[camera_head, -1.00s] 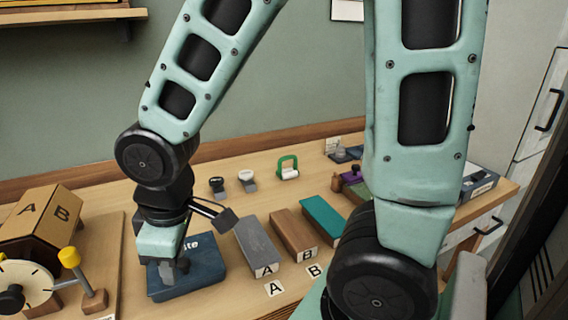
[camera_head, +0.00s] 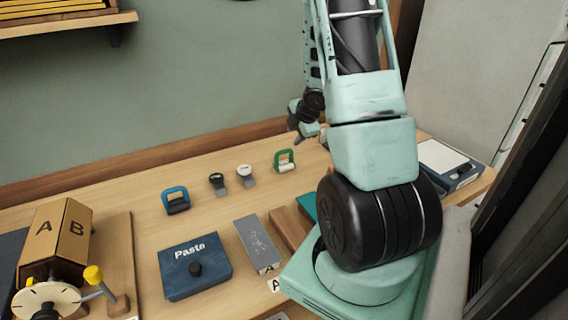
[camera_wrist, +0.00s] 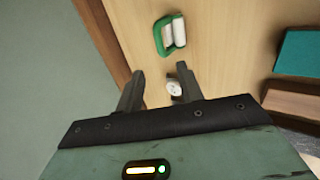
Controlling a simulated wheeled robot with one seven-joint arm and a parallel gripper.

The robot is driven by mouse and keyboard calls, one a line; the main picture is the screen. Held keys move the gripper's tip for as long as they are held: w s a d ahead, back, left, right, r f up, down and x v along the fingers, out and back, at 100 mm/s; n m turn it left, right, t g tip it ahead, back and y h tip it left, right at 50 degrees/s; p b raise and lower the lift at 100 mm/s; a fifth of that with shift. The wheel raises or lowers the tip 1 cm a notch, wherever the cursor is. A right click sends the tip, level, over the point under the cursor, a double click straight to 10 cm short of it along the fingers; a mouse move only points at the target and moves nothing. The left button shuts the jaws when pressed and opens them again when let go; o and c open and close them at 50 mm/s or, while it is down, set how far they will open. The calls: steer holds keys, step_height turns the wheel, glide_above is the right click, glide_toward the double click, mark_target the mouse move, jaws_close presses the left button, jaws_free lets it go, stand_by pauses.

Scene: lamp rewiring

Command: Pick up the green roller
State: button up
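The green roller (camera_head: 284,160) has a green frame handle and a white roller. It lies on the bench toward the back, right of two small round-headed tools. In the wrist view the green roller (camera_wrist: 169,34) lies ahead of my gripper (camera_wrist: 157,80), beyond the fingertips and apart from them. The two fingers are spread with nothing held between them. A white-headed tool (camera_wrist: 174,87) shows on the bench near the right finger. In the head view my gripper (camera_head: 300,138) is above the bench just right of the green roller, small and partly hard to make out.
A blue roller (camera_head: 175,199), a black-headed tool (camera_head: 217,181) and a white-headed tool (camera_head: 245,174) stand left of the green roller. A blue Paste box (camera_head: 194,266) and a grey block (camera_head: 257,246) lie nearer. A wooden strip (camera_head: 130,163) runs along the wall.

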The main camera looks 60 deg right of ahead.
mark_target(284, 150)
steer(key=x, duration=0.8)
steer(key=shift+w+d+f+p, duration=0.15)
steer(key=shift+w+f+p, duration=0.15)
steer(key=shift+p, duration=0.1)
steer(key=shift+p+x, duration=1.1)
steer(key=shift+x, duration=1.5)
steer(key=shift+s, duration=0.1)
steer(key=shift+d, duration=0.1)
jaws_close()
